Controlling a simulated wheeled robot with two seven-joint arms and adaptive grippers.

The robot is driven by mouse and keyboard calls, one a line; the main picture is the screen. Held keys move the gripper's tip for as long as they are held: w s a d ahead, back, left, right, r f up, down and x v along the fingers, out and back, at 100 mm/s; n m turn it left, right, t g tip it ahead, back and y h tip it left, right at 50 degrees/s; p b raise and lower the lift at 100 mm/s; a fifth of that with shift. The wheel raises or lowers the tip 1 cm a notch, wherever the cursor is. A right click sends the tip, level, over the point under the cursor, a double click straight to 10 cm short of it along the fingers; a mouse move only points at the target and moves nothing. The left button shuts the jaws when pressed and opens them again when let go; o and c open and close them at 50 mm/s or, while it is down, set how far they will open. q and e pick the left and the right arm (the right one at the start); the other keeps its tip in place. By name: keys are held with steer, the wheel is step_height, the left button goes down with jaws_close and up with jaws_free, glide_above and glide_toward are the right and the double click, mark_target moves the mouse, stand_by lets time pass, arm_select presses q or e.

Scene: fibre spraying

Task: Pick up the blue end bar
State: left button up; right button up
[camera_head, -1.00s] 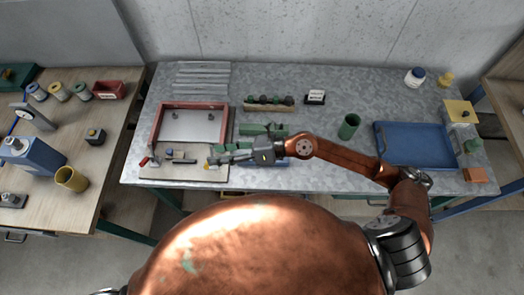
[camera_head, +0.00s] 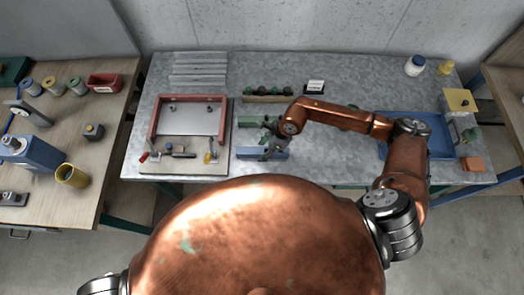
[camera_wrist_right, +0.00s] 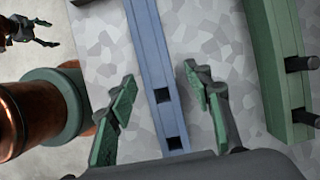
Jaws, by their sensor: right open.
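The blue end bar (camera_head: 277,154) lies on the metal table near its front edge, in front of the green bar (camera_head: 247,121). My right gripper (camera_head: 268,146) is over the blue bar and partly covers it in the head view. In the right wrist view the right gripper (camera_wrist_right: 160,95) is open. Its green-padded fingers are on either side of the blue bar (camera_wrist_right: 150,60), with a gap on both sides. Two dark square holes show in the bar between and just below the fingertips. A dark, finger-like shape at the wrist view's upper left looks like my left gripper (camera_wrist_right: 32,30).
The green bar (camera_wrist_right: 270,65) with dark pegs runs beside the blue bar in the wrist view. A red-framed board (camera_head: 188,133) stands left, a block with dark knobs (camera_head: 265,99) behind. The blue tray (camera_head: 440,137) is at right, partly behind my arm. Table between is mostly clear.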

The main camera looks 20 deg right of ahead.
steer(key=shift+a+f, duration=0.25)
steer(key=shift+f, duration=0.35)
steer(key=shift+c, duration=0.5)
jaws_close()
